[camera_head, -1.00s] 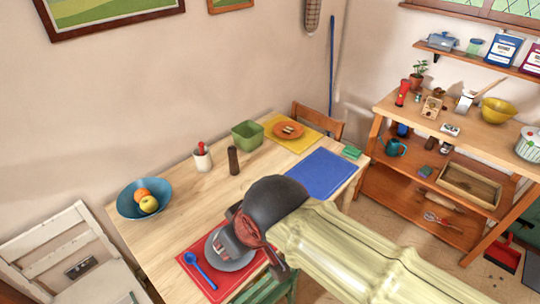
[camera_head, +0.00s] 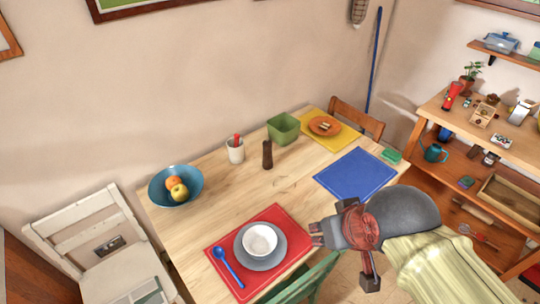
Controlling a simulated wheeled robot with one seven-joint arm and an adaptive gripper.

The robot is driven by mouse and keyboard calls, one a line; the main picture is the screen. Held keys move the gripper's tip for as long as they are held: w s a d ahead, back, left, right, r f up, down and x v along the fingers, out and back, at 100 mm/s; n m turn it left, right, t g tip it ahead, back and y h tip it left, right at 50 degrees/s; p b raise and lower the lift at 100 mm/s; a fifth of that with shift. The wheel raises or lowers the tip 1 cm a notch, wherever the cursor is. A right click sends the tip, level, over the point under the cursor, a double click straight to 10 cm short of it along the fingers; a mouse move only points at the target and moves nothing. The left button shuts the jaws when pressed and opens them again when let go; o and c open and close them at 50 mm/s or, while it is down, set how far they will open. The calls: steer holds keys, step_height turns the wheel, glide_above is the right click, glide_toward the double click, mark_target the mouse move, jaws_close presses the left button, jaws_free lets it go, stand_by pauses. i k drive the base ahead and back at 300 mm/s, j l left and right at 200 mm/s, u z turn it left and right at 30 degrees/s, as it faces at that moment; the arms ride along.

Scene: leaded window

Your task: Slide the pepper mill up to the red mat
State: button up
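The pepper mill (camera_head: 267,155) is a dark brown upright cylinder on the wooden table, behind the red mat and apart from it. The red mat (camera_head: 283,222) lies near the front edge of the table, with bare wood between it and the mill. My gripper (camera_head: 318,234) is at the right side of the mat, above the table's front edge, well clear of the mill. It is seen from behind and above, and its finger opening cannot be made out. Nothing is seen held in it.
A grey plate with a white bowl (camera_head: 260,239) and a blue spoon (camera_head: 229,267) are on the mat. A utensil cup (camera_head: 236,152) and green container (camera_head: 283,129) flank the mill. A blue bowl of fruit (camera_head: 164,196) is at left. A blue mat (camera_head: 355,174) lies at right.

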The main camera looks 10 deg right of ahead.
mark_target(268, 161)
steer(key=k+l, duration=0.1)
steer(key=l, duration=0.35)
steer(key=l+u, duration=0.1)
steer(key=l, duration=0.35)
steer(key=k+l, duration=0.15)
steer(key=l, duration=0.35)
steer(key=i+l, duration=0.15)
steer(key=l, duration=0.15)
steer(key=i+l+u, duration=0.1)
steer(key=i+l, duration=0.25)
steer(key=l, duration=0.3)
steer(key=i+l+u, duration=0.1)
steer(key=l, duration=0.2)
steer(key=i+l+u, duration=0.15)
steer(key=i, duration=0.9)
